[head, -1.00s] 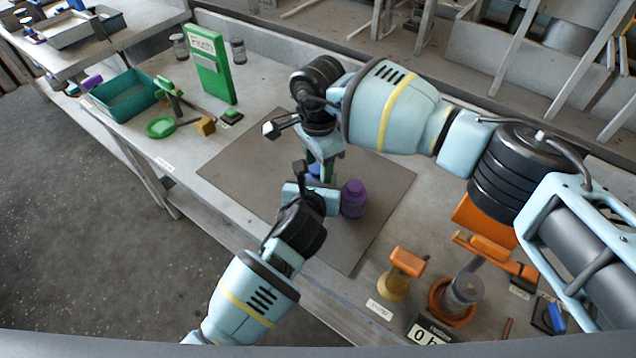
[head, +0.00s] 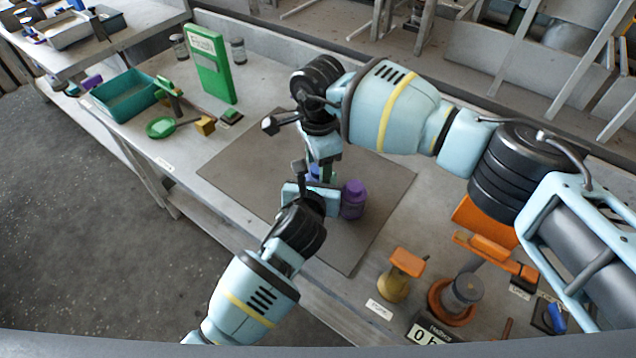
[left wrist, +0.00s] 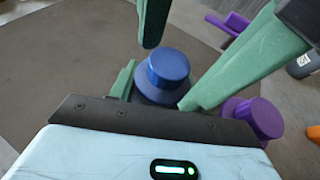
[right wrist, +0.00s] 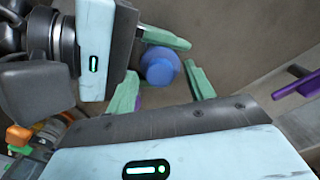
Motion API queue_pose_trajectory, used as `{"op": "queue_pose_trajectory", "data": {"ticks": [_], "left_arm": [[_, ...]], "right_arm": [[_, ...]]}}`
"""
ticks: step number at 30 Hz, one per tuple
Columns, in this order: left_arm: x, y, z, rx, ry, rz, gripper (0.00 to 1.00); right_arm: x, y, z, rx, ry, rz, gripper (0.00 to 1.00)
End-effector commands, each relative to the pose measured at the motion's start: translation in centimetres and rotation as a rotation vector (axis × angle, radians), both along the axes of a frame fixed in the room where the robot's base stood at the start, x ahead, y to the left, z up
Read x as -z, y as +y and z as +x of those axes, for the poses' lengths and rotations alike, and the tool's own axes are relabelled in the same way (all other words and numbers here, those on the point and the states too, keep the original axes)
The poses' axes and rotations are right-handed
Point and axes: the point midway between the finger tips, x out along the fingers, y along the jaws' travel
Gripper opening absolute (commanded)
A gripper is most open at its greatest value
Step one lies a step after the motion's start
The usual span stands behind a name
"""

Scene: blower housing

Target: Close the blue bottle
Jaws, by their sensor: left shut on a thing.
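The blue bottle (left wrist: 160,92), with its round blue cap (left wrist: 168,66) on top, stands on the grey mat (head: 235,175). In the head view it is mostly hidden behind my grippers. My left gripper (head: 312,188) is shut on the bottle's body from the near side. Its finger (right wrist: 165,38) shows beside the bottle in the right wrist view. My right gripper (right wrist: 162,88) points down from above, fingers open on either side of the blue cap (right wrist: 160,66). A gap shows between the cap and its right finger.
A purple bottle (head: 353,200) stands close right of my grippers. An orange-topped yellow item (head: 396,278) and a jar (head: 463,292) stand right. The mat's left part is clear.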

Motion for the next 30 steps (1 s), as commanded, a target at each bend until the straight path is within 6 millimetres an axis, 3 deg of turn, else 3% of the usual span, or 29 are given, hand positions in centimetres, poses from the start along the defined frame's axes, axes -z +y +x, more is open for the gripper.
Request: {"op": "queue_pose_trajectory", "data": {"ticks": [8, 22, 30], "left_arm": [[0.1, 0.0, 0.0, -0.001, 0.001, 0.001, 0.0], [0.1, 0.0, 0.0, -0.001, 0.001, 0.001, 0.0], [0.1, 0.0, 0.0, -0.001, 0.001, 0.001, 0.0]], "right_arm": [[-0.6, 0.0, 0.0, -0.001, 0.0, 0.0, 0.54], [-8.9, 0.0, 0.1, -0.001, -0.003, 0.001, 0.54], [-11.7, 0.0, 0.0, 0.0, 0.0, -0.001, 0.54]]}}
